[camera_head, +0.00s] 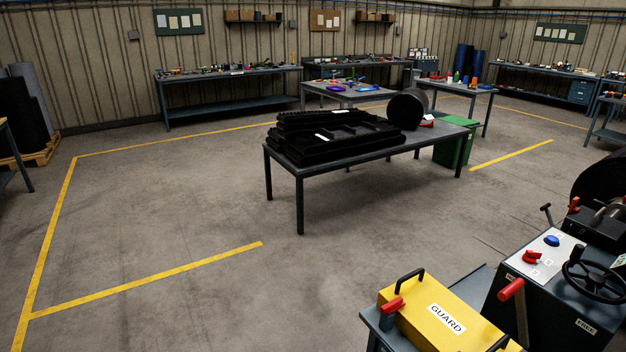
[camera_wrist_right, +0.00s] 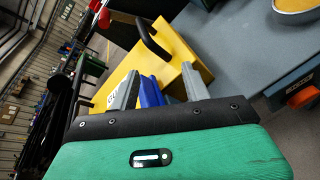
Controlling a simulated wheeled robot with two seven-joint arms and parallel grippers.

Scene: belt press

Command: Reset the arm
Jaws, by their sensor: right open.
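My right gripper (camera_wrist_right: 160,86) shows in the right wrist view, with two grey fingers standing apart on a black and green body. A blue piece (camera_wrist_right: 151,92) shows between the fingers; I cannot tell what it is or whether it touches them. The yellow guard (camera_wrist_right: 175,42) with its black handle (camera_wrist_right: 152,38) lies beyond the fingers. In the head view the guard (camera_head: 440,320) is at the bottom, right of the middle. Neither arm shows in the head view, and my left gripper is in no view.
A control box with a handwheel (camera_head: 590,276), a blue button (camera_head: 551,240) and red handles (camera_head: 512,289) stands at lower right. A dark table (camera_head: 300,176) with black belts is mid-room. Open floor (camera_head: 170,220) lies left. A grey-blue surface (camera_wrist_right: 235,45) is right in the wrist view.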

